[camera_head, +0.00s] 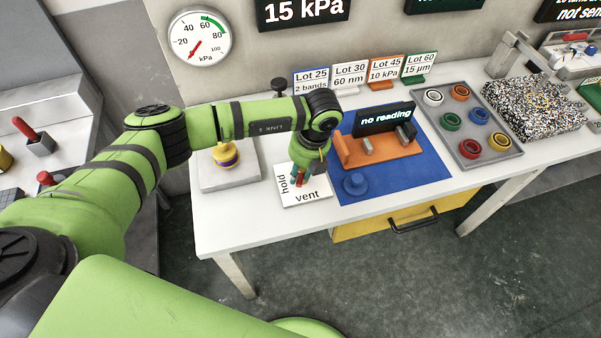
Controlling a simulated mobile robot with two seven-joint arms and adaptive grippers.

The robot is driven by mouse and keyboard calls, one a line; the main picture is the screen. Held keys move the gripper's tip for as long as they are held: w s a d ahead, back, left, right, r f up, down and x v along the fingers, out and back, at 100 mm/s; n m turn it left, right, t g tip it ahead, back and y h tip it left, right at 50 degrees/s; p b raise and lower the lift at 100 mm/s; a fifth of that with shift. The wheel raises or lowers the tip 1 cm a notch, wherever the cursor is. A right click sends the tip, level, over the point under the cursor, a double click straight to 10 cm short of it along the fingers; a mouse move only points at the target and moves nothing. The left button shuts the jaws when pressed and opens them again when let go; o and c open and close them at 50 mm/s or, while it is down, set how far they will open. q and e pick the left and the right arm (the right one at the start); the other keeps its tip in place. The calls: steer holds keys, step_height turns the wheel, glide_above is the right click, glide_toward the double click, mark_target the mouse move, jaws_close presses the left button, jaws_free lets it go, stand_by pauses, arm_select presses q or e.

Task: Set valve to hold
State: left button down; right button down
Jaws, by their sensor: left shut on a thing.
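The valve's white plate (315,200) lies at the front of the white table and carries the words "hold" at its left edge and "vent" at its front edge. My left gripper (301,180) reaches down over this plate from behind and is shut on the valve handle. Only a small red bit of the handle shows at the fingers, so I cannot tell which word it points to. A round gauge (200,37) on the wall has a red needle, and a dark display (303,11) beside it reads 15 kPa. My right gripper is not in view.
A yellow and purple piece sits on a grey block (230,178) left of the valve. A grey tray (470,94) with several coloured rings stands further right.

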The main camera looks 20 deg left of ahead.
arm_select(q)
steer(key=shift+s+d+f+m+b, duration=0.1)
steer(key=shift+s+f+m+b, duration=0.1)
steer(key=shift+m+b, duration=0.25)
steer(key=shift+s+d+f+m+b, duration=0.1)
steer(key=shift+f+m+b, duration=0.15)
steer(key=shift+m, duration=0.3)
steer(key=m+b, duration=0.3)
steer(key=a+m+t+b, duration=0.1)
steer(key=m+b, duration=0.5)
steer(key=b, duration=0.1)
steer(key=shift+w+a+f+t+h, duration=0.15)
steer(key=shift+w+a+t+h, duration=0.15)
steer(key=shift+t, duration=0.1)
steer(key=shift+w+a+r+m+b, duration=0.1)
steer(key=shift+r+m+b, duration=0.05)
steer(key=shift+m+b, duration=0.6)
steer(key=shift+w+r+m+b, duration=0.1)
steer(key=shift+m+b, duration=0.55)
steer(key=shift+b, duration=0.1)
steer(key=c, duration=1.1)
jaws_free()
steer(key=shift+s+r, duration=0.1)
steer(key=shift+a, duration=0.1)
steer(key=shift+r, duration=0.2)
